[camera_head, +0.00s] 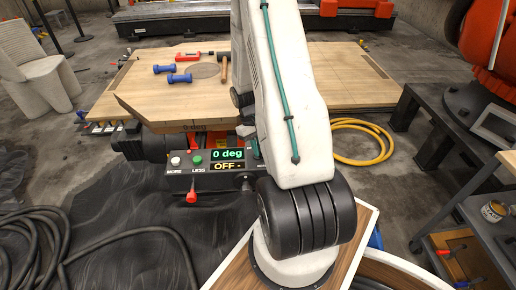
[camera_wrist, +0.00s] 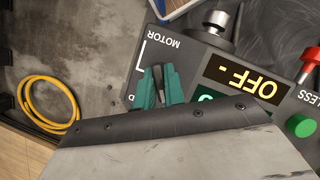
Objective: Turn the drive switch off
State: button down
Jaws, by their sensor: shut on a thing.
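In the wrist view the box (camera_wrist: 180,55) appears upside down, with the "OFF -" display (camera_wrist: 243,82) right of my gripper (camera_wrist: 158,82). My gripper's green fingers are shut on a small dark lever, the drive switch (camera_wrist: 157,76), beside a bracket line and the word "MOTOR". The switch is mostly hidden by the fingers, and its exact position is hard to tell. In the head view my arm covers most of the gripper.
A round metal knob (camera_wrist: 216,24) stands close to the fingers. The box also carries a green button (camera_head: 197,160), a white button (camera_head: 175,161) and a red lever (camera_head: 192,196). The wooden table (camera_head: 150,95) holds blue dumbbells (camera_head: 180,78). A yellow hose (camera_head: 365,160) lies on the floor.

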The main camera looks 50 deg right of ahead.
aim_at(253, 153)
jog(key=shift+n, duration=0.3)
dwell(0.4)
jog(key=c, duration=1.5)
grip_release()
jog(key=shift+r, duration=0.1)
jog(key=v, duration=0.7)
jog(key=shift+w+r, duration=0.2)
jog(key=shift+r, duration=0.15)
